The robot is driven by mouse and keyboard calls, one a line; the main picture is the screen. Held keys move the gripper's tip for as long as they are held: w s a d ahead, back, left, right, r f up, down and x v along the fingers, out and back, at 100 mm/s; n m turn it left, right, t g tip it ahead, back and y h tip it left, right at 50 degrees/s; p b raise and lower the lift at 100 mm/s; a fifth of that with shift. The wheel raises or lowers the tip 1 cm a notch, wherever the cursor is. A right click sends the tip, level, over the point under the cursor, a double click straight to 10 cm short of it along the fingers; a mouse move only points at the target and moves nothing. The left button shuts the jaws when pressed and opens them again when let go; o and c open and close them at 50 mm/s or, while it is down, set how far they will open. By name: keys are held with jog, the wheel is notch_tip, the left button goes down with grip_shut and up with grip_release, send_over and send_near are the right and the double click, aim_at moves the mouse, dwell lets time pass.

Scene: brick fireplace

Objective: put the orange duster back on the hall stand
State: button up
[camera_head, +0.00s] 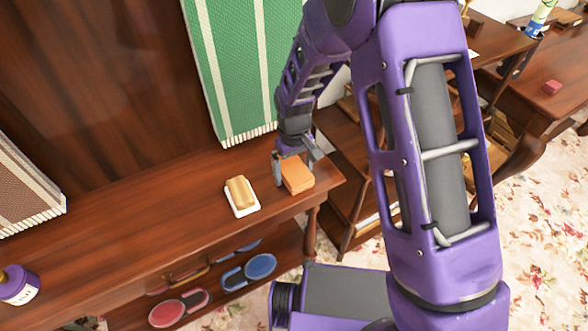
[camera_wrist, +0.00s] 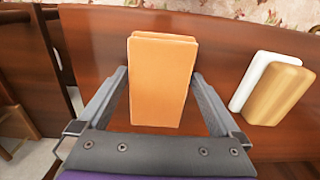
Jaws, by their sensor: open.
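The orange duster (camera_head: 298,175) is a small orange block on the wooden hall stand (camera_head: 150,215), near its right end. My gripper (camera_head: 294,168) is open at the duster, with one finger on each side of it. In the wrist view the duster (camera_wrist: 160,80) lies between the two fingers of my gripper (camera_wrist: 160,85), with a visible gap at least on the left. Whether the right finger touches it is hard to tell. The duster appears to rest on the stand's top.
A tan-and-white brush-like block (camera_head: 241,196) lies just left of the duster. A green striped cloth (camera_head: 235,65) hangs behind. A purple jar (camera_head: 18,285) stands at far left. Blue and red paddles (camera_head: 248,271) lie on the lower shelf. Shelving and another table stand at right.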

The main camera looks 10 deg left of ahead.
aim_at(294, 170)
notch_tip(294, 170, up, 12)
jog(key=p, duration=0.1)
jog(key=shift+r, duration=0.1)
dwell(0.5)
